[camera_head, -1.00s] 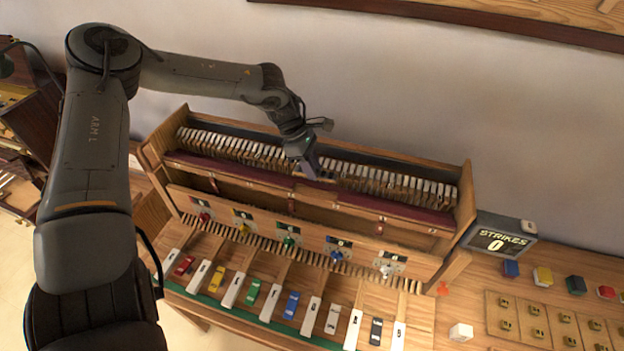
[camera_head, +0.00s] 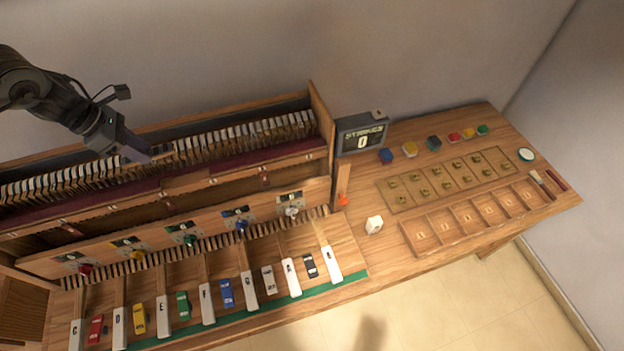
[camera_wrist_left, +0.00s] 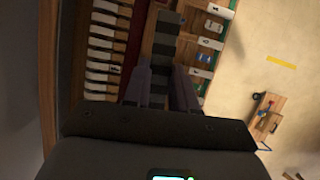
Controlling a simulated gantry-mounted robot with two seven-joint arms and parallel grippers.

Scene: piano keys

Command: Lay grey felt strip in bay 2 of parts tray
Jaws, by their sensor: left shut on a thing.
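My left gripper (camera_head: 143,153) is over the row of hammers in the open piano case. In the left wrist view its two fingers (camera_wrist_left: 160,90) are shut on a dark grey strip (camera_wrist_left: 165,42), which I take to be the felt strip; it extends out beyond the fingertips. The bays look empty. The left gripper is far to the left of the tray. My right gripper is not in view.
The piano case's right side wall (camera_head: 322,125) and the strikes display (camera_head: 361,134) stand between gripper and tray. A white block (camera_head: 374,225), an orange piece (camera_head: 342,200), a board with brass-coloured pieces (camera_head: 398,206) and several coloured blocks surround the tray. A brush (camera_head: 541,182) lies at its right.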

